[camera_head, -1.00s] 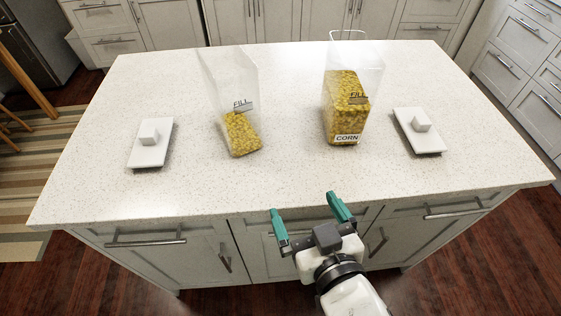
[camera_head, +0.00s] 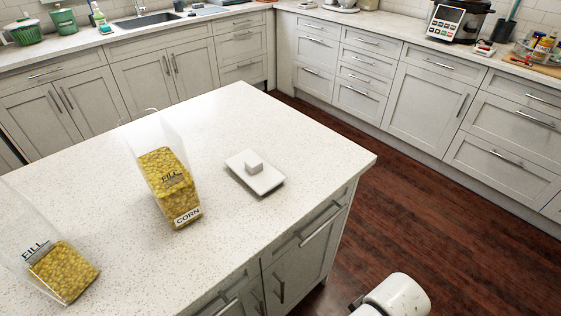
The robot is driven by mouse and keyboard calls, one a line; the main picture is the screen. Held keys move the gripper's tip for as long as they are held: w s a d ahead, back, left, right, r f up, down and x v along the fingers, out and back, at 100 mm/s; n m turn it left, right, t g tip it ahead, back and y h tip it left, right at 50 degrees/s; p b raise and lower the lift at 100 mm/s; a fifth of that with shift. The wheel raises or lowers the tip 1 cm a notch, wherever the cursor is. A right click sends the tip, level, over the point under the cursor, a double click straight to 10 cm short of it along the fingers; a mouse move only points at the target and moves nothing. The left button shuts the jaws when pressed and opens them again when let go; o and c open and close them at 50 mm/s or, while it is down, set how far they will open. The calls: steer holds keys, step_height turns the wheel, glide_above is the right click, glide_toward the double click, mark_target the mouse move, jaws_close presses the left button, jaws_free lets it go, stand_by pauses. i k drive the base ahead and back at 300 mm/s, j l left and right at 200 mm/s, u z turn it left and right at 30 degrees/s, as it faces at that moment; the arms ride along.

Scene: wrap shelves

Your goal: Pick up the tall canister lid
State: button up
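A white rectangular lid (camera_head: 266,180) with a small block-shaped knob lies flat on the island top, near its right corner. A second clear canister (camera_head: 60,268) with corn stands at the lower left, partly cut off by the frame. Which canister the lid belongs to cannot be told. My gripper's fingers are out of view; only part of my white arm shows at the bottom edge, beside the island.
The speckled white island top (camera_head: 235,115) is clear around the lid. Its drawer front and handle (camera_head: 322,224) face the dark wood floor (camera_head: 430,220). Grey-white cabinets (camera_head: 425,90) line the back and right, with a cooker (camera_head: 458,25) on the counter.

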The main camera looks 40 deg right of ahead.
mark_target(263, 181)
steer(key=i+l+z, duration=0.1)
steer(key=z, duration=0.35)
steer(key=i+l+z, duration=0.1)
steer(key=z, duration=0.35)
steer(key=i+z, duration=0.1)
steer(key=z, duration=0.35)
steer(key=i+l+z, duration=0.1)
steer(key=i+z, duration=0.55)
steer(key=i, duration=0.15)
steer(key=i+z, duration=0.1)
steer(key=i, duration=0.65)
steer(key=i+l+u, duration=0.15)
steer(key=u, duration=0.8)
